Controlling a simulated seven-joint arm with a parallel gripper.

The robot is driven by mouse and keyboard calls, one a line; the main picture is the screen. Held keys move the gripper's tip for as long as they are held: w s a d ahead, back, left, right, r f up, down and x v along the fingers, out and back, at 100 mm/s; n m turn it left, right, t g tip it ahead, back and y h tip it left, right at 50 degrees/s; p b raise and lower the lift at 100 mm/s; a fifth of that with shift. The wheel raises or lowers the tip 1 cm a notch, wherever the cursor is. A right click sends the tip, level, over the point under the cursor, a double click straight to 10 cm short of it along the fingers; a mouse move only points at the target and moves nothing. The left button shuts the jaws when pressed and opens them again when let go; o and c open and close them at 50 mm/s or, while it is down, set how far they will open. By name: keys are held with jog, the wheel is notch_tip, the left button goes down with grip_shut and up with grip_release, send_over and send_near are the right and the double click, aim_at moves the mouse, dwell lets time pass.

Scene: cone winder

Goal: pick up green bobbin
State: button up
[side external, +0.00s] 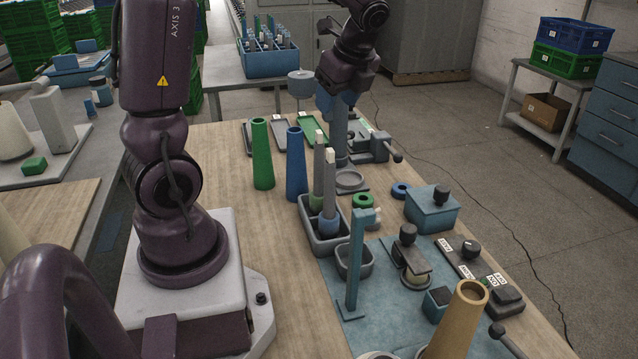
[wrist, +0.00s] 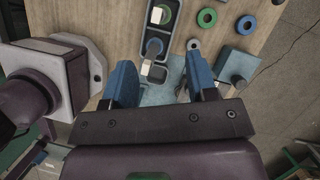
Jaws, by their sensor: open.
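The green bobbin (side external: 317,180) stands upright in a grey two-pocket tray (side external: 328,245), a pale spindle with a green lower part. The blue bobbin (side external: 329,215) stands in the nearer pocket and partly hides it. In the wrist view the green bobbin (wrist: 158,15) is at the top edge, seen from above; the blue bobbin (wrist: 153,48) is below it.
A green cone (side external: 262,155) and a blue cone (side external: 296,165) stand left of the tray. A green ring (side external: 362,201), a blue ring (side external: 400,190) and a blue box (side external: 432,208) lie to its right. A blue post (side external: 355,265) rises near it. Bare wood lies left.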

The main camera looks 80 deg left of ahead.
aim_at(322, 135)
jog(key=x, duration=1.3)
jog(key=shift+s, duration=0.15)
jog(key=shift+r, duration=0.1)
jog(key=c, duration=1)
